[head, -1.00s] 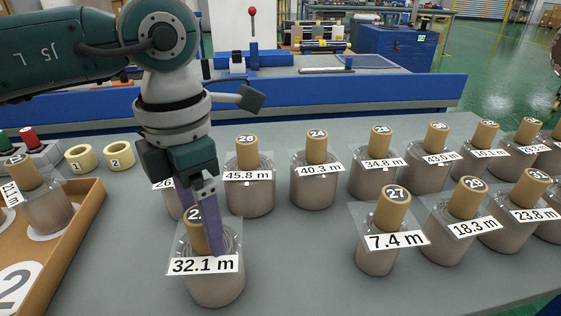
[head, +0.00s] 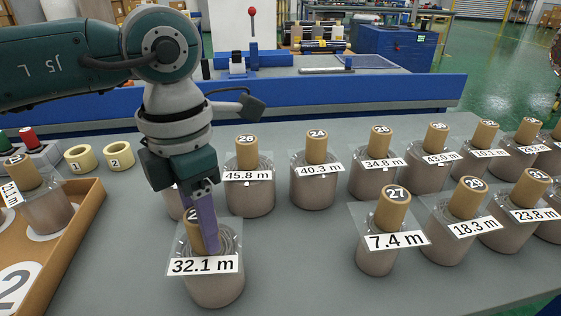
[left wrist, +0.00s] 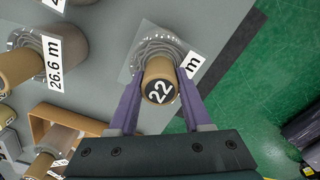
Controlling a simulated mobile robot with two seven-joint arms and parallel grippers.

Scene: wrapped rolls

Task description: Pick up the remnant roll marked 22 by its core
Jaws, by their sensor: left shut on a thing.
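The roll marked 22 stands upright on the grey table in the head view, a wrapped roll (head: 213,287) with a 32.1 m label and a tan core. In the left wrist view its core (left wrist: 160,83) shows the number 22 on a black disc. My left gripper (head: 205,235) comes down from above, with its purple fingers shut on the core, one on each side. The fingers partly hide the core in the head view. The roll appears to rest on the table. My right gripper is not in view.
A roll labelled 45.8 m (head: 249,185) stands behind, and a roll labelled 7.4 m (head: 377,258) stands to the right, among several others. A cardboard tray (head: 85,225) holding a roll is at the left. Two tape rings (head: 80,158) lie behind it. Table space between the 32.1 m and 7.4 m rolls is free.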

